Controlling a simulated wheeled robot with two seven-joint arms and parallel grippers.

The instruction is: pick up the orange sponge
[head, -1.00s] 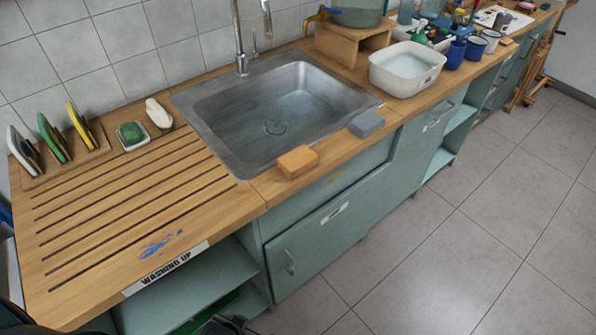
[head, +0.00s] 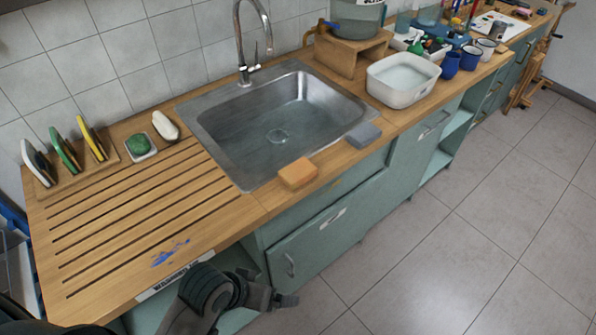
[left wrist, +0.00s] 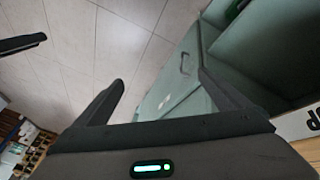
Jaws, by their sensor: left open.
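The orange sponge (head: 298,173) lies flat on the wooden counter at the front rim of the sink, in the head view. My left gripper (head: 278,291) is low in the head view, in front of the cabinets and below the counter edge, well short of the sponge. In the left wrist view its two fingers (left wrist: 163,95) stand wide apart with nothing between them. That view shows floor and cabinet fronts, not the sponge.
A grey block (head: 363,134) lies right of the sponge, beside the steel sink (head: 215,140). A white basin (head: 404,98) stands farther right. The slatted drainboard (head: 110,235) is at left, with upright coloured pads and a green scrubber (head: 139,145). The counter around the sponge is clear.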

